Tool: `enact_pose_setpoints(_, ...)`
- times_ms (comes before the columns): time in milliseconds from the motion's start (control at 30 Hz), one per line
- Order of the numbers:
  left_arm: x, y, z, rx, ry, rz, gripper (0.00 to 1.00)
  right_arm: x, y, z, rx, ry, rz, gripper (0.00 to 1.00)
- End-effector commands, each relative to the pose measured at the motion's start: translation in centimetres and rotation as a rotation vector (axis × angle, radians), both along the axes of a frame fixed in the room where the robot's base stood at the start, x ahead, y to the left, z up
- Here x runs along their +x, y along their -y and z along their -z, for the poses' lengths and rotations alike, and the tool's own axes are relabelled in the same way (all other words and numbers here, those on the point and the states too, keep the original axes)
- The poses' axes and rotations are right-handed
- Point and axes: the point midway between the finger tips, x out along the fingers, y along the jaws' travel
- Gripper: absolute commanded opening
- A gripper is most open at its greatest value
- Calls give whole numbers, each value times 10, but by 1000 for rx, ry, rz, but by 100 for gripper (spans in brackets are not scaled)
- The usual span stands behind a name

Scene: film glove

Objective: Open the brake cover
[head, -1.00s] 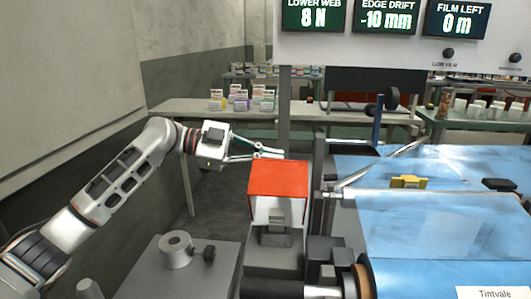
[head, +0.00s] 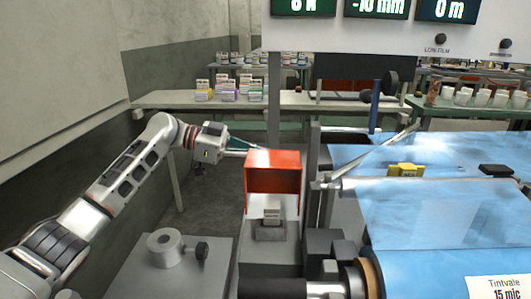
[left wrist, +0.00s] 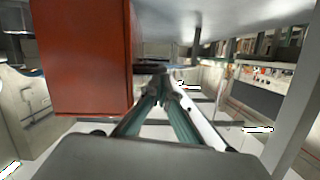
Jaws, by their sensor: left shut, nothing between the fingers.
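The red brake cover (head: 273,158) stands raised in the middle of the head view, its dark red inside facing me. Below it a small grey block with a light label (head: 271,216) is exposed on the grey machine base. My left gripper (head: 250,147) comes in from the left, shut and empty, with its fingertips at the cover's upper left edge. In the left wrist view the cover (left wrist: 85,55) fills the upper left, close beside the shut fingers (left wrist: 155,72). I cannot tell whether they touch it. My right gripper is not in view.
A grey stand with a round collar (head: 166,243) is in front, below my left arm. To the right are the blue film table (head: 450,215) and a yellow block (head: 406,170). A grey post (head: 311,165) rises just right of the cover. Shelves with small boxes stand behind.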

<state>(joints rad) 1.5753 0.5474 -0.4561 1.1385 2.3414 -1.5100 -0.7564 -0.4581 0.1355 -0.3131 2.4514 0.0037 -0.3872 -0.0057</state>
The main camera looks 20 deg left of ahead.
Motion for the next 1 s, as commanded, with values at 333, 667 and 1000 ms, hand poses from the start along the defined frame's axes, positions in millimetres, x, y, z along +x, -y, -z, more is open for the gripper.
enact_pose_setpoints(333,4,-2,5,-13,-45,-1,0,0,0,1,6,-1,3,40)
enact_pose_setpoints(667,4,-2,5,-14,-44,-1,0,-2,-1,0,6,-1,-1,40)
enact_pose_setpoints(1000,-5,-36,-4,-12,-43,-5,0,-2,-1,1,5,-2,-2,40)
